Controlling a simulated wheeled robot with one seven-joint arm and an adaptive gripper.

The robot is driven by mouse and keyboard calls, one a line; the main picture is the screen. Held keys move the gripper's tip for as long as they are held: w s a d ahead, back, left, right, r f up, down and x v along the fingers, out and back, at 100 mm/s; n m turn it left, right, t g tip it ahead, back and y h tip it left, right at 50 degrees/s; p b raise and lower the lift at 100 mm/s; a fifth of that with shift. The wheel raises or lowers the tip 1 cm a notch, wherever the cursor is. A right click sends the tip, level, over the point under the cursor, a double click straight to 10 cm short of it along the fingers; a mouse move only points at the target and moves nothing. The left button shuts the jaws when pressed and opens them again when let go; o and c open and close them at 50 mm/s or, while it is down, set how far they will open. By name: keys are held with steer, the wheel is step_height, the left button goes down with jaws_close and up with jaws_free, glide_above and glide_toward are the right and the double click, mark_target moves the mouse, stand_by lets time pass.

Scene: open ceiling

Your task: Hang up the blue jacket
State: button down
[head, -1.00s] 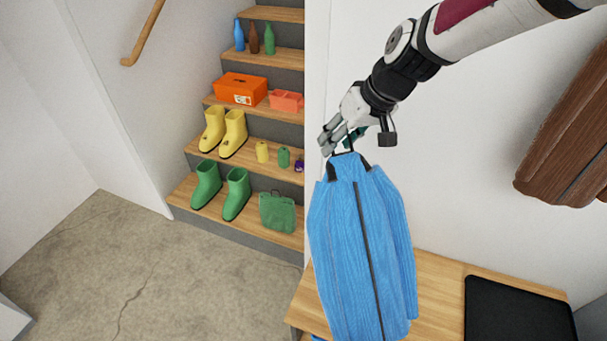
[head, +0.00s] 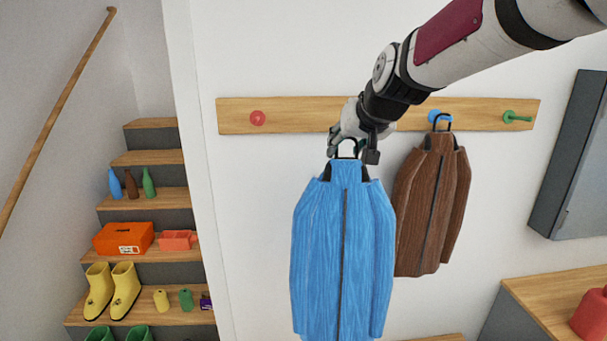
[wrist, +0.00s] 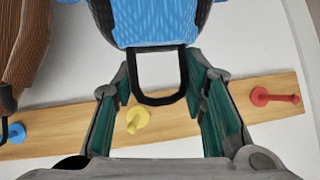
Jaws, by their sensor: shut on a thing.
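The blue jacket (head: 343,245) hangs upright below my gripper (head: 347,142) in the head view. My gripper is shut on its black hanging loop (wrist: 160,98), which spans between the green-lined fingers (wrist: 161,105) in the wrist view. The wooden peg rail (head: 300,115) is on the white wall behind. A red peg (head: 258,118) is to the left, and a green peg (head: 517,117) at the far right; both look free. A yellow peg (wrist: 138,120) shows through the loop's lower side in the wrist view; my gripper hides it in the head view. I cannot tell the gap to it.
A brown jacket (head: 432,205) hangs on the blue peg (head: 434,116), just right of the blue jacket. A grey cabinet (head: 575,165) is on the right wall. Stairs (head: 150,160) with boots and bottles are at the left. Wall below the red peg is clear.

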steer(key=shift+m+t+h, duration=0.3)
steer(key=shift+m+h, duration=0.2)
steer(key=shift+h, duration=0.1)
steer(key=d+r, duration=0.1)
steer(key=s+d+r, duration=0.1)
steer(key=r, duration=0.1)
steer(key=d+r+p, duration=0.1)
steer(key=shift+s+d+r, duration=0.3)
steer(key=shift+s+r, duration=0.1)
steer(key=shift+w+d+r, duration=0.1)
steer(key=shift+d+r, duration=0.1)
steer(key=shift+w+f+b, duration=0.15)
steer(key=shift+w+b, duration=0.7)
steer(key=shift+w, duration=0.75)
steer(key=shift+w+f+b, duration=0.15)
steer(key=shift+w+b, duration=0.75)
steer(key=shift+w, duration=0.7)
steer(key=shift+w+f+b, duration=0.15)
steer(key=shift+w+b, duration=0.7)
steer(key=shift+w, duration=0.75)
steer(key=shift+b+x, duration=0.5)
steer(key=shift+x, duration=0.4)
steer(key=shift+w, duration=0.15)
